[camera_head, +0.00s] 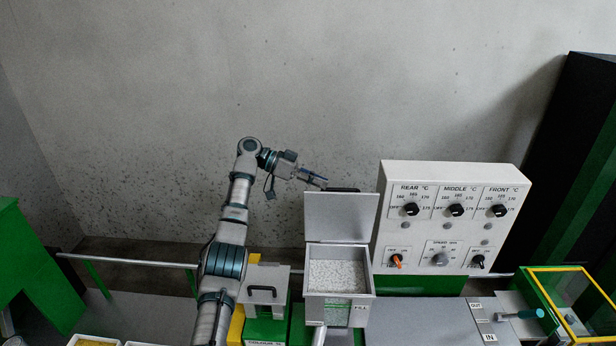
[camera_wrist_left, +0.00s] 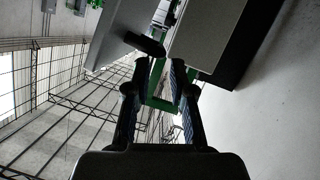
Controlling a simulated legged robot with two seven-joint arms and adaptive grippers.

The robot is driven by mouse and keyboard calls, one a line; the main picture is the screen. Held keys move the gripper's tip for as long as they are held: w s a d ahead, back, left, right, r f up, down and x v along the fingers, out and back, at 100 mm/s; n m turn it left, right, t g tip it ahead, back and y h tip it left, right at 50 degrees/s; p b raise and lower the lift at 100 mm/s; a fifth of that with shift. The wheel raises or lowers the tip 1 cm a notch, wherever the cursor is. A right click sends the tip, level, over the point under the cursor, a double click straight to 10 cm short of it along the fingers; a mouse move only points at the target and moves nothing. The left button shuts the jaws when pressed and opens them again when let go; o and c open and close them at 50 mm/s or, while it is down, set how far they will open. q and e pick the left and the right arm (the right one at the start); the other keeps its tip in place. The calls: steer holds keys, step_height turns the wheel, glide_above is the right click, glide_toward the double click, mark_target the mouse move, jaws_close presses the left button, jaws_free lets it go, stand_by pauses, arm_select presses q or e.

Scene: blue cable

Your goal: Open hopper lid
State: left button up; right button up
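The grey hopper (camera_head: 312,284) stands at centre with white pellets visible inside it. Its lid (camera_head: 342,219) stands upright at the rear of the opening, raised clear of the pellets. A dark handle (camera_head: 343,190) shows at the lid's top edge. My left gripper (camera_head: 318,183) is at the lid's upper left, close to that handle; I cannot tell whether they touch. In the left wrist view, my left gripper's fingers (camera_wrist_left: 160,75) are apart with nothing between them, and a dark handle (camera_wrist_left: 145,43) lies just beyond them. My right gripper is not in view.
A white control panel (camera_head: 450,173) with several knobs stands right of the hopper. A smaller closed box (camera_head: 266,277) with a black handle is to the left. A yellow-framed case (camera_head: 570,290) is at the far right. The wall space above the lid is clear.

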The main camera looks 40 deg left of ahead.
arm_select(q)
steer(key=v, duration=0.4)
steer(key=shift+a+r, duration=0.2)
steer(key=shift+a, duration=0.05)
steer(key=shift+s+d, duration=0.1)
steer(key=shift+d, duration=0.1)
steer(key=shift+s+a, duration=0.1)
steer(key=shift+a, duration=0.05)
